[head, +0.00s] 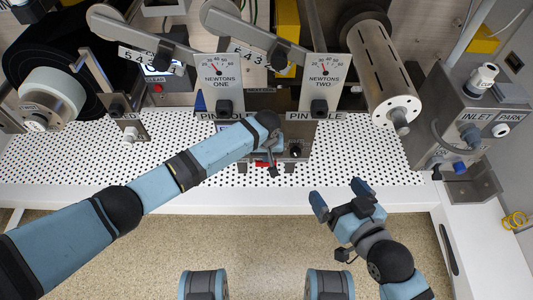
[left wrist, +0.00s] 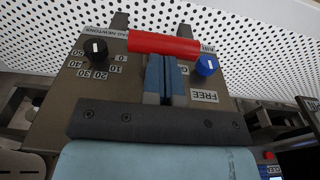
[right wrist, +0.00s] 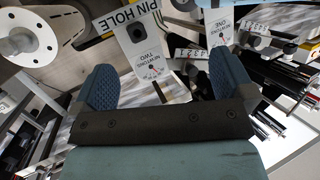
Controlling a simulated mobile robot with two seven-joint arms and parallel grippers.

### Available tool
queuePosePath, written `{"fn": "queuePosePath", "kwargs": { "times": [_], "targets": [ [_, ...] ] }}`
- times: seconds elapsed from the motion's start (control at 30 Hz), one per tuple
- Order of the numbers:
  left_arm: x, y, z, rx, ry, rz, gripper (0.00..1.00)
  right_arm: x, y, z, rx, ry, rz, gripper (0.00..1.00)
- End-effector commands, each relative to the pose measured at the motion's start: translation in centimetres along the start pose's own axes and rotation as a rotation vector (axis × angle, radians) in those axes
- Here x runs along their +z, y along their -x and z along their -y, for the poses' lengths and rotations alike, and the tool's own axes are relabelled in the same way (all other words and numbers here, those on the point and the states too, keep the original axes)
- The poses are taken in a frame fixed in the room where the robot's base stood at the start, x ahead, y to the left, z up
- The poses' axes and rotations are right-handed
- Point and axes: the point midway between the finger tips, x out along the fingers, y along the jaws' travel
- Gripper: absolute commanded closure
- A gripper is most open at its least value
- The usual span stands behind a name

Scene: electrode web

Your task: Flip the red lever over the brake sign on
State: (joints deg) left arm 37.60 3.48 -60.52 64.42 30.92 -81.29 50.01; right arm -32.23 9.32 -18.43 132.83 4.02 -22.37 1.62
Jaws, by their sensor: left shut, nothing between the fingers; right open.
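The red lever (left wrist: 165,43) is a thick red bar across one edge of a brown-grey control box (left wrist: 125,88) in the left wrist view. In the head view a bit of the red lever (head: 261,164) shows beside my left gripper (head: 268,158), whose arm hides much of the box. My left gripper (left wrist: 166,62) is shut and empty, its fingertips at or very near the bar; contact is unclear. A sign at the bar's right end is mostly hidden, so I cannot read it. My right gripper (head: 340,193) is open and empty, off the table's front edge.
A dark knob (left wrist: 95,50) with a number scale and a blue knob (left wrist: 207,65) flank the fingers. A FREE label (left wrist: 204,96) lies nearby. Two gauge arms (head: 219,75) stand behind the box. The perforated white table (head: 365,160) is clear to its right.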

Motion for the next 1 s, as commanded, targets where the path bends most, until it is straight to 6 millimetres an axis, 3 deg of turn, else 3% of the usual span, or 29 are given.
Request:
{"fn": "queuePosePath", "kwargs": {
  "times": [0.27,0.33,0.5,0.8,1.0],
  "targets": [
    [0.4,0.3,-0.1,0.003,0.006,-0.036,1.00,-1.1,0.4,-0.3,0.016,0.020,0.040,0.00],
    [0.8,0.3,-0.1,0.004,0.007,-0.064,1.00,1.8,1.1,-1.1,0.049,0.015,0.150,0.00],
    [2.0,-0.6,-0.1,0.001,0.005,-0.156,1.00,3.5,2.3,-2.1,0.089,0.034,0.275,0.00],
    [3.8,-3.2,0.0,0.001,0.001,-0.262,1.00,4.0,2.5,-2.5,0.101,0.048,0.303,0.00],
    [3.9,-3.5,0.0,0.000,0.000,-0.264,1.00,4.0,2.4,-2.5,0.101,0.048,0.302,0.00]
  ]
}}
